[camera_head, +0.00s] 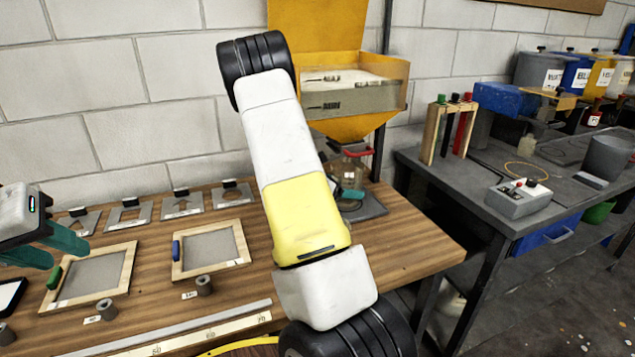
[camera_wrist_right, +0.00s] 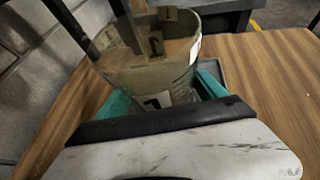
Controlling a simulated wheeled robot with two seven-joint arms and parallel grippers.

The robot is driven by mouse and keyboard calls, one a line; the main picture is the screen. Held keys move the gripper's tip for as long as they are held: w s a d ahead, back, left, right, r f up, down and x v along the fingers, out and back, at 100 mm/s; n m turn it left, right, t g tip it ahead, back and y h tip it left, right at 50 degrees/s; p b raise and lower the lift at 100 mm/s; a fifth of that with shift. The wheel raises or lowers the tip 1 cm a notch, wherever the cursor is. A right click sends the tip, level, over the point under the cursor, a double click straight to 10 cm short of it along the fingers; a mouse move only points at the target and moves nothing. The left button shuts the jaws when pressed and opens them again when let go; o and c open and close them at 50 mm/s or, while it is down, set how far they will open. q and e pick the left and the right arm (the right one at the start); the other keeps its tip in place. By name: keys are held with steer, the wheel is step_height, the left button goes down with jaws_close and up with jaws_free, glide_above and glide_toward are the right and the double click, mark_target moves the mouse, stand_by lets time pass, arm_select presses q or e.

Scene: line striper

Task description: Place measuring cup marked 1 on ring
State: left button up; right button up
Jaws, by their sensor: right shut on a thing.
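The clear measuring cup (camera_wrist_right: 150,72) is between the teal fingers of my right gripper (camera_wrist_right: 163,97), which is shut on it. A dark mark like a 1 shows low on its side. In the head view, the cup (camera_head: 352,176) is below the yellow hopper, partly hidden by my right arm, with the right gripper (camera_head: 349,191) beside it. A thin yellowish ring (camera_head: 527,172) lies on the grey bench at the right. My left gripper (camera_head: 46,250) is at the left edge, its teal fingers apart and nothing seen between them.
The yellow hopper (camera_head: 345,123) stands at the back of the wooden table (camera_head: 412,236). Framed screens (camera_head: 210,252) and small grey cylinders (camera_head: 204,285) occupy its left side. A grey box with buttons (camera_head: 518,199) and a wooden rack (camera_head: 430,135) stand near the ring. A floor gap separates the tables.

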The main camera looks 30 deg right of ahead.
steer(key=shift+f, duration=0.1)
steer(key=o, duration=2)
steer(key=shift+o, duration=0.2)
steer(key=shift+r, duration=0.2)
steer(key=v, duration=1.2)
steer(key=shift+f, duration=0.1)
